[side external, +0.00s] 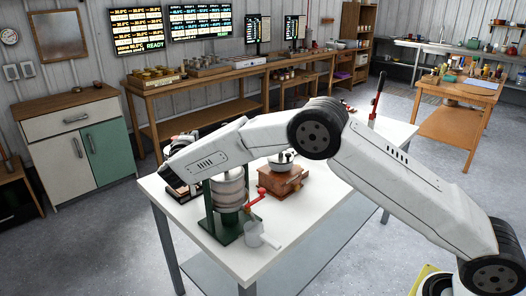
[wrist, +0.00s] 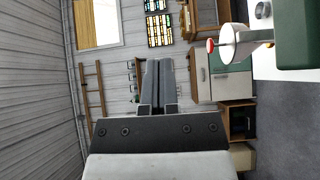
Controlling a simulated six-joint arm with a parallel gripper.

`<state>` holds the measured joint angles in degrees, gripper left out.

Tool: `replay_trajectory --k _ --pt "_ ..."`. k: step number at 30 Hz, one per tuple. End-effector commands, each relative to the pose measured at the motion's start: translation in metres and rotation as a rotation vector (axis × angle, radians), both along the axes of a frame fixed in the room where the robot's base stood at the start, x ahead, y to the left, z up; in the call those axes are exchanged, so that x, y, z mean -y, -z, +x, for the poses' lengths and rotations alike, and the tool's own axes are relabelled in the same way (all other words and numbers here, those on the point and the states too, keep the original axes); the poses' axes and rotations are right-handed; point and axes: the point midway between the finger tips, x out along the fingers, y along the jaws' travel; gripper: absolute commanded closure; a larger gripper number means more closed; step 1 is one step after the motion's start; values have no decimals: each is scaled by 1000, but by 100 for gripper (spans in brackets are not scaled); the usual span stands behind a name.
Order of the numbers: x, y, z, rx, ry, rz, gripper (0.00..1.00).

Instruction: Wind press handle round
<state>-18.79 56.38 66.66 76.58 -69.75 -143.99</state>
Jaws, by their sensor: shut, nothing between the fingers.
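The press stands on the front left of the white table in the side view. It has a green base (side external: 228,231), a grey ribbed barrel (side external: 229,188) and a crank handle (side external: 255,198) with a red grip on its right side. My forearm crosses above it and hides its top. My gripper's end is hard to make out in the side view. In the wrist view my gripper (wrist: 156,86) is shut and empty, its fingers together. A green body (wrist: 297,35) with a pale shaft and red knob (wrist: 210,45) shows at upper right, apart from the fingers; I cannot tell whether it is the press.
Dark equipment (side external: 180,185) sits at the table's left end, close under my arm. A cabinet (side external: 85,145) stands farther left, with open floor between.

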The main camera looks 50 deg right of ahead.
Motion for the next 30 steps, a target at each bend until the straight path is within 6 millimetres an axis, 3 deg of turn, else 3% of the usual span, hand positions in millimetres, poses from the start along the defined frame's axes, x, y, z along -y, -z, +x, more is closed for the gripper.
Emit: replay_trajectory --k 3,7,19,30 --pt "0 20 0 -1 0 -4 100" --pt "1 30 0 1 -1 -4 100" --pt "6 31 5 3 0 -3 100" --pt "32 32 29 3 1 -3 100"
